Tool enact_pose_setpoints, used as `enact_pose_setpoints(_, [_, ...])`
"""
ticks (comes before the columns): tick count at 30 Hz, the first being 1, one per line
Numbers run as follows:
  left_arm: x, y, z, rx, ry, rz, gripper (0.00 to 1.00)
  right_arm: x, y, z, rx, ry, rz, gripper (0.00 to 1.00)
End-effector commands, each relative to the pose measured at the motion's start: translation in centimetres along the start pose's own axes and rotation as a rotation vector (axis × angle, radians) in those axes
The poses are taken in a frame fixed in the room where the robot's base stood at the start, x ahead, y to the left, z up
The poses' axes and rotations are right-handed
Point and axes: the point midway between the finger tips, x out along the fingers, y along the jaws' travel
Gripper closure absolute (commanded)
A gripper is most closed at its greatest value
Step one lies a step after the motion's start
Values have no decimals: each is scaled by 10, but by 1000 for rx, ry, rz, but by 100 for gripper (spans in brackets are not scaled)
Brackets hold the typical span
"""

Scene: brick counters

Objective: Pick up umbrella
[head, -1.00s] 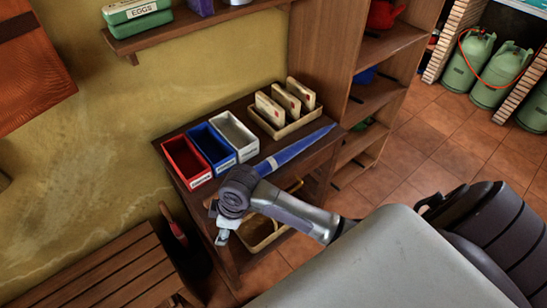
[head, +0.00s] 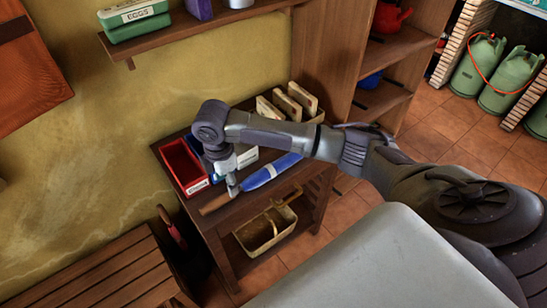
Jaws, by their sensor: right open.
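A folded blue umbrella (head: 272,171) with a brown wooden handle (head: 215,205) lies slantwise along the front of the small wooden table. My right gripper (head: 233,188) points down over it, with its fingertips at the joint between handle and blue cloth. The gripper is open. It hides that part of the umbrella, and I cannot tell whether the fingers straddle or touch it. My left gripper is not in view.
Red (head: 184,165), blue and white boxes stand behind the umbrella, the last two partly hidden by my arm. A tray with upright cards (head: 295,100) is at the back. A basket (head: 264,231) sits on the lower shelf. A slatted bench (head: 105,275) is at the left.

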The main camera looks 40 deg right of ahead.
Motion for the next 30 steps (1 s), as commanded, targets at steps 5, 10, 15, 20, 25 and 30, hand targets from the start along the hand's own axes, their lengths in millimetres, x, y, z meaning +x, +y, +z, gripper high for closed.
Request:
enact_pose_setpoints(5, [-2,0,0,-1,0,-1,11,19,0,-1,0,1,1,43])
enact_pose_setpoints(10, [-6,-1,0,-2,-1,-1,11,31,3,-5,1,1,0,43])
enact_pose_setpoints(15, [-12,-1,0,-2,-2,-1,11,57,7,-12,1,0,-2,43])
enact_pose_setpoints(20, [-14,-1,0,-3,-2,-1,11,72,8,-11,1,0,2,43])
enact_pose_setpoints(25, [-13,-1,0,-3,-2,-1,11,74,8,-11,0,0,3,43])
enact_pose_setpoints(30, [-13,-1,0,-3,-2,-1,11,74,8,-11,0,0,3,60])
